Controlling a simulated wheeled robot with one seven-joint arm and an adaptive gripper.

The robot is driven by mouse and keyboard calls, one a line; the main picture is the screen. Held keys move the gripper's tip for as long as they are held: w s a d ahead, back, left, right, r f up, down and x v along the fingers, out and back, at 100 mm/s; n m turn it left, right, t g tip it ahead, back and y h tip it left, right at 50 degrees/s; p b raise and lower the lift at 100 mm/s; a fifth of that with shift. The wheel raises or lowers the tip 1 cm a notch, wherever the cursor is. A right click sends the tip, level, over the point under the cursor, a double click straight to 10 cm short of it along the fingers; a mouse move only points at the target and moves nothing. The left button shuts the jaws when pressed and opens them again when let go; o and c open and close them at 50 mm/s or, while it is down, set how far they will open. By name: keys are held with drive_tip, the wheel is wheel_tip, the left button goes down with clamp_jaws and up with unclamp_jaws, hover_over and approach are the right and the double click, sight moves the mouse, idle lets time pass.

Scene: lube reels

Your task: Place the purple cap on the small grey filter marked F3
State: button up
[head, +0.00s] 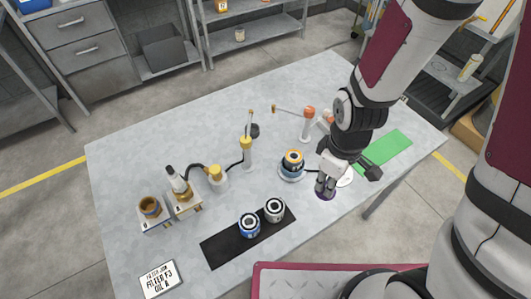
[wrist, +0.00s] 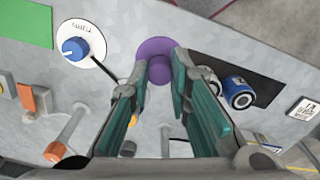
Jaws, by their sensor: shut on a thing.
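The purple cap (wrist: 155,48) shows as a round disc with a knob between the fingertips in the wrist view. My gripper, also in the wrist view (wrist: 158,78), is shut on the cap near the table's front edge. I cannot tell whether the cap touches the table. A grey-and-black filter (head: 274,210) and a blue filter (head: 249,225) stand on a black mat (head: 222,247), left of my gripper. No F3 marking is readable on any filter.
Yellow-capped oilers (head: 246,150), orange-jointed stands (head: 308,120) and a job card (head: 160,280) occupy the table.

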drive_tip(key=w+a, duration=0.2)
drive_tip(key=w, duration=0.2)
drive_tip(key=w+a+f+b, duration=0.1)
drive_tip(key=w+a, duration=0.1)
drive_tip(key=w, duration=0.3)
drive_tip(key=w+a, duration=0.2)
drive_tip(key=w, duration=0.3)
drive_tip(key=shift+w+a+f, duration=0.1)
drive_tip(key=shift+a+f, duration=0.15)
drive_tip(key=shift+a, duration=0.15)
drive_tip(key=shift+w+f, duration=0.1)
drive_tip(key=shift+f, duration=1.65)
drive_tip(key=shift+f, duration=0.1)
drive_tip(key=o, duration=0.5)
drive_tip(key=shift+f, duration=0.1)
drive_tip(key=o, duration=0.4)
